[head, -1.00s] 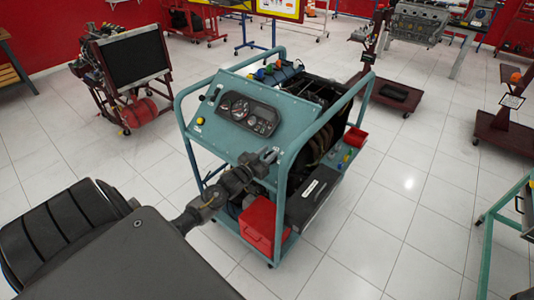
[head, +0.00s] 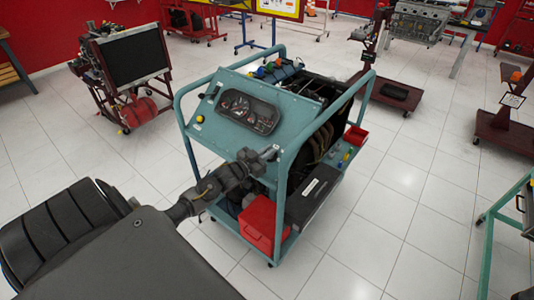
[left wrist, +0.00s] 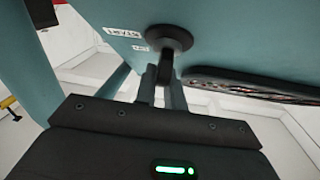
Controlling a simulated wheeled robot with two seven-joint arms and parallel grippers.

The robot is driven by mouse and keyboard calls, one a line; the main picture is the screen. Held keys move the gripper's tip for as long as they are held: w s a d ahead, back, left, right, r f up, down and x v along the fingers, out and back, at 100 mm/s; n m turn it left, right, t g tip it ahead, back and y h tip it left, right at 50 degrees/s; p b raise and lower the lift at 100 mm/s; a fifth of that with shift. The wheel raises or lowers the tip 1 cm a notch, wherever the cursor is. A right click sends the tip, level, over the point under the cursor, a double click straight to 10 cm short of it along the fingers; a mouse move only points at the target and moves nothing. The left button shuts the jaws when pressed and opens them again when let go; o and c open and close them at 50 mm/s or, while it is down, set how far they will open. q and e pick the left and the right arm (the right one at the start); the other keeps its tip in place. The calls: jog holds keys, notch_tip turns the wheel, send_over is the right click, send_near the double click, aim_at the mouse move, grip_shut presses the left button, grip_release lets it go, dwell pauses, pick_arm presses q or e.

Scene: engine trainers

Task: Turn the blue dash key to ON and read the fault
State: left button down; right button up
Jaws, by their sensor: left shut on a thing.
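The blue-green engine trainer (head: 212,130) stands in the middle of the head view, with a gauge cluster (head: 248,111) on its sloped panel. Small red and orange lights show in the cluster; I cannot read them. My left gripper (head: 271,153) is at the panel's lower right corner. In the left wrist view, its fingers (left wrist: 162,85) are shut on a dark key (left wrist: 167,66) below a round black collar (left wrist: 168,39) on the panel. The key looks dark, not blue. The cluster's edge (left wrist: 255,88) is to the right. My right gripper is not in view.
A red box (head: 258,222) and a dark flat case (head: 312,195) sit low on the trainer's front. The trainer's tube frame (head: 283,190) runs close beside my left gripper. Tiled floor is clear around it. Another stand (head: 130,60) is behind left.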

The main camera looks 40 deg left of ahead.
pick_arm(q)
jog(key=m+g+h+b, duration=0.1)
jog(key=m+h, duration=0.1)
jog(key=m, duration=0.1)
jog(key=m+g+h+b, duration=0.1)
jog(key=m+h+b, duration=0.1)
jog(key=m, duration=0.1)
jog(key=shift+d+f+m+h, duration=0.1)
jog(key=shift+f+m+h, duration=0.05)
jog(key=shift+m+h, duration=0.2)
jog(key=shift+s+d+m+g+h+b, duration=0.1)
jog(key=shift+m+g+h+b, duration=0.5)
jog(key=shift+m+g+h, duration=0.35)
jog(key=shift+m, duration=0.3)
jog(key=c, duration=1.5)
grip_release()
